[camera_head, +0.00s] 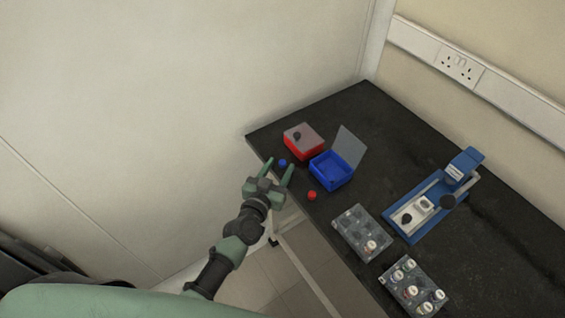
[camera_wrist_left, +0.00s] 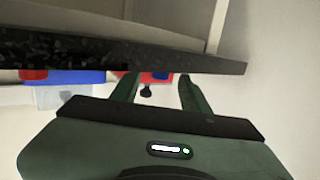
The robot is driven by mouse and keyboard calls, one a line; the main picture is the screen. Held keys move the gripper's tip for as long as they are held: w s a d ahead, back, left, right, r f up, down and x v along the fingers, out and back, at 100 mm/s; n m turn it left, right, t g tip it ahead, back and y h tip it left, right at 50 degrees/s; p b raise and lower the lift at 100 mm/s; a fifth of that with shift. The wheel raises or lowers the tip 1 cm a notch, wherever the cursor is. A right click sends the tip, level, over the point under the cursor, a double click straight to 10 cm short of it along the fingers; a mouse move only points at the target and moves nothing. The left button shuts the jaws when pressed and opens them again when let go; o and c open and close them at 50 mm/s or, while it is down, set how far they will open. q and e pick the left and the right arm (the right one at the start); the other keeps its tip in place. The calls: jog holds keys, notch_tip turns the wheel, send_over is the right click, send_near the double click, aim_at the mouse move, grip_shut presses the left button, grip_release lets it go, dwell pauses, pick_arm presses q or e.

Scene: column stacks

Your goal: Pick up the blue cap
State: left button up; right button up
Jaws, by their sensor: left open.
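The blue cap (camera_head: 282,163) stands on the dark table near its left edge, in front of the red box. My left gripper (camera_head: 279,167) is open at that edge, its two fingers pointing toward the cap. In the head view the cap shows between the fingertips; nothing is held. In the left wrist view, which looks upside down, the fingers (camera_wrist_left: 157,84) reach toward the table edge, and a small blue patch that looks like the cap (camera_wrist_left: 161,75) shows between them. I cannot tell the exact gap to the cap. My right gripper is not in view.
Behind the cap is a red box (camera_head: 304,150) with a dark knob; beside it is an open blue box (camera_head: 323,177). A red cap (camera_head: 312,196) lies near the edge. Two vial racks (camera_head: 349,231) (camera_head: 411,272) and a blue-and-white device (camera_head: 396,224) stand farther right.

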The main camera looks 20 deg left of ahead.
pick_arm(q)
jog(key=shift+w+f, duration=0.1)
jog(key=shift+w, duration=0.2)
grip_shut()
dwell(0.5)
